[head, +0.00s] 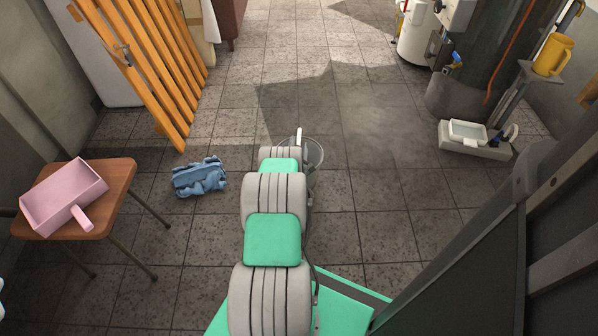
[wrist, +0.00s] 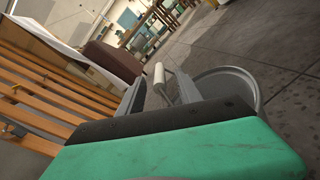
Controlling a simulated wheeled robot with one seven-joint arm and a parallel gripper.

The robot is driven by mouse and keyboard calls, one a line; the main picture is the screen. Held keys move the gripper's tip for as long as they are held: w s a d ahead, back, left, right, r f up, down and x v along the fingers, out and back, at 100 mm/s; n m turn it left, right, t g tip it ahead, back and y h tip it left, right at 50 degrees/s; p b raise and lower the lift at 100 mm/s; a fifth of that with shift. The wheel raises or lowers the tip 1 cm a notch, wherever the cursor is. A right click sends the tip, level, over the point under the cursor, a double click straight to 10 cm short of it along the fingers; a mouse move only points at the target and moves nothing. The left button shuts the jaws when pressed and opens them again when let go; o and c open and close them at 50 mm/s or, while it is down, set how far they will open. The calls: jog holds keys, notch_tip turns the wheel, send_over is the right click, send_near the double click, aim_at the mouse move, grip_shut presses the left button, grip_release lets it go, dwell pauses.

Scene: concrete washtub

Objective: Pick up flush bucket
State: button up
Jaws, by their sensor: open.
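The flush bucket looks like the grey round vessel (head: 318,153) just beyond my arm in the head view, partly hidden by the arm. A pale upright handle (head: 299,137) shows beside it. In the wrist view its wide grey rim (wrist: 257,95) is at the right and the white grip (wrist: 159,75) is near the middle. My gripper (wrist: 160,88) is open, with one grey finger on each side of the white grip. I cannot tell whether either finger touches it. In the head view the gripper is mostly hidden behind my arm.
A blue crumpled cloth (head: 199,177) lies on the tiles to the left. A wooden stool (head: 112,197) holds a pink scoop (head: 66,197). Orange slats (head: 150,70) lean at upper left. A yellow pitcher (head: 553,54) stands at upper right. The tiled floor right of my arm is clear.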

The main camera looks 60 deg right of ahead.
jog(key=shift+x, duration=0.8)
jog(key=shift+w+d, duration=0.15)
jog(key=shift+d, duration=0.2)
jog(key=shift+c, duration=0.4)
grip_shut()
